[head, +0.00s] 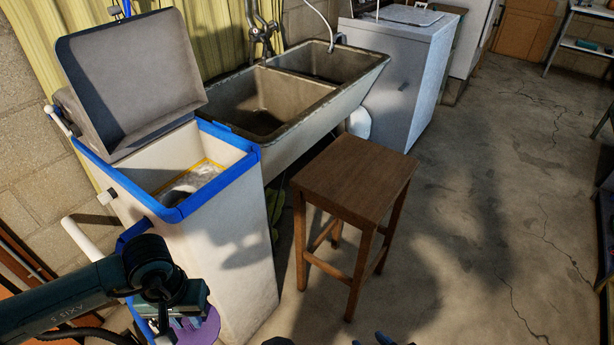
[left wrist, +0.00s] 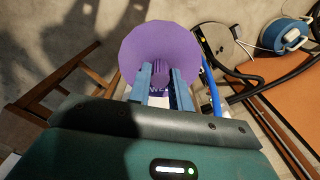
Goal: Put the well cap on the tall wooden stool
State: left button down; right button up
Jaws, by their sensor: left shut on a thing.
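The well cap is a purple disc with a ridged middle, seen in the left wrist view (left wrist: 158,42). My left gripper (left wrist: 162,78) is shut on its ridged part. In the head view the cap (head: 207,328) shows only partly, below my left gripper (head: 185,322), in front of the white cabinet. The tall wooden stool (head: 358,178) stands upright to the right of the cap, with a bare brown seat. My right gripper (head: 385,340) barely shows at the bottom edge, so its jaws cannot be judged.
The white cabinet (head: 235,260) has a blue rim and a raised grey lid (head: 130,80), close to my left arm. A double sink (head: 290,100) stands behind the stool, with a white appliance (head: 400,70) beyond. The concrete floor (head: 490,230) to the right is clear.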

aim_at(349, 179)
jog(key=k+u, duration=0.2)
jog(key=u, duration=0.15)
jog(key=k+j+u, duration=0.1)
jog(key=u, duration=0.25)
jog(key=l+u, duration=0.5)
jog(key=i+l, duration=0.1)
jog(key=l, duration=0.65)
jog(key=i+l, duration=0.1)
jog(key=l, duration=0.65)
jog(key=i+l, duration=0.15)
jog(key=l, duration=0.6)
jog(key=i+l, duration=0.1)
jog(key=l, duration=0.65)
jog(key=i+l, duration=0.1)
jog(key=l, duration=0.65)
jog(key=i+l+u, duration=0.1)
jog(key=l, duration=0.65)
